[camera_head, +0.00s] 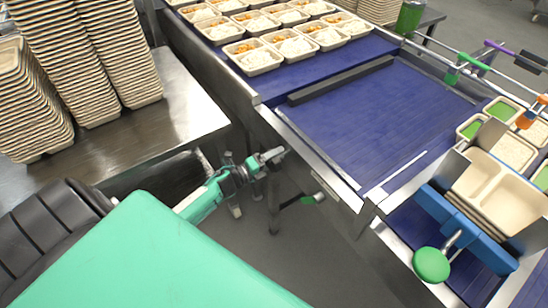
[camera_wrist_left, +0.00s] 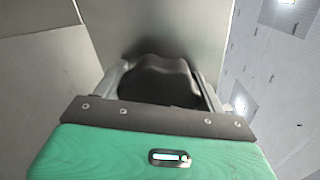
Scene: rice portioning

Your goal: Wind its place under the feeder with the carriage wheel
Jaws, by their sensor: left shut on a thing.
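My left gripper (camera_head: 271,156) is at the near side wall of the blue conveyor. In the left wrist view it (camera_wrist_left: 160,82) is shut on a dark, lobed wheel (camera_wrist_left: 158,80), with one finger at each side. I take this for the carriage wheel; the gripper hides it in the head view. A two-compartment beige tray (camera_head: 478,172) sits in a blue holder (camera_head: 466,229) with a green knob (camera_head: 431,264) at the right. I cannot tell which part is the feeder. My right gripper is out of view.
A lever with a green grip (camera_head: 318,197) sticks out just right of my left gripper. Filled trays (camera_head: 258,60) stand on the far belt; the nearer belt (camera_head: 370,115) is bare. Tall tray stacks (camera_head: 75,70) stand on the steel table (camera_head: 150,120) at left.

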